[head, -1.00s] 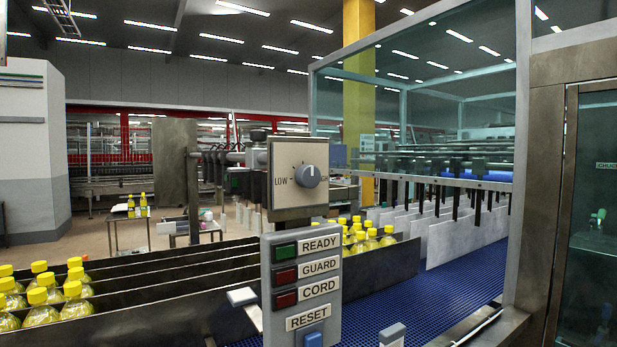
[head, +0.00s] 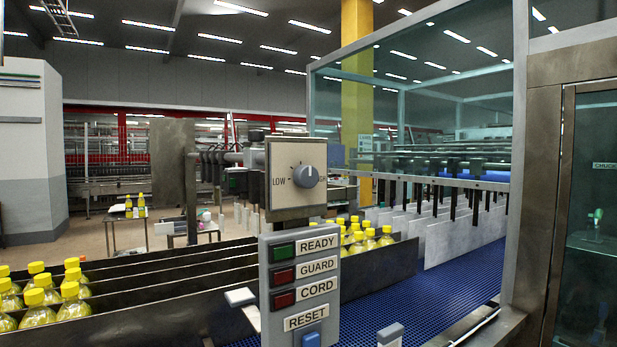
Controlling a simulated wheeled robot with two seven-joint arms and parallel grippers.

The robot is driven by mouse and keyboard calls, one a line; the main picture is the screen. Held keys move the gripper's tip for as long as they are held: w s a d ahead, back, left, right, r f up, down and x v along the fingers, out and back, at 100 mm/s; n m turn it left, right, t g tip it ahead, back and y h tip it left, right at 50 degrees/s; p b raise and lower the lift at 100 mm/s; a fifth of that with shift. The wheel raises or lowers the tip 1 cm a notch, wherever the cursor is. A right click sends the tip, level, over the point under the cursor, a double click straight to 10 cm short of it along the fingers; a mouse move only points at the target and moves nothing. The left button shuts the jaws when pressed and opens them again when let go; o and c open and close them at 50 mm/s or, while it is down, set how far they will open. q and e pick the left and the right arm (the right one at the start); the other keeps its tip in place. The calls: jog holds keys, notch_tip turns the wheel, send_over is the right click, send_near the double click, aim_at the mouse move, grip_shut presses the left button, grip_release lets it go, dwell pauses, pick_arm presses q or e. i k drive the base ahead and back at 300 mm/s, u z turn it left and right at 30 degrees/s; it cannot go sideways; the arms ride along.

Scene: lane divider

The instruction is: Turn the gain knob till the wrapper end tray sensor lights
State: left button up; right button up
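The gain knob (head: 306,176) is a round grey-blue dial on a pale plate, with LOW printed at its left. Its white mark points nearly straight up. Any word at its right is mostly hidden by the knob or too small to read. Below it a grey panel (head: 332,271) carries a green READY lamp (head: 284,250), red GUARD (head: 284,276) and CORD (head: 284,300) lamps, and a blue RESET button (head: 312,340). I cannot tell whether any lamp is lit. No lamp labelled for the wrapper end tray sensor can be made out. Neither gripper is in view.
Yellow-capped bottles (head: 40,297) stand between dark lane dividers (head: 190,285) at left. A blue conveyor (head: 440,290) runs under a glass guard at right. Two pale-topped blocks (head: 240,297) (head: 391,333) flank the panel's lower part. A glazed cabinet (head: 597,260) stands at far right.

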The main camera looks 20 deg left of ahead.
aim_at(306, 176)
jog(key=u, duration=2.1)
jog(key=k, duration=1.2)
jog(key=z, duration=2.1)
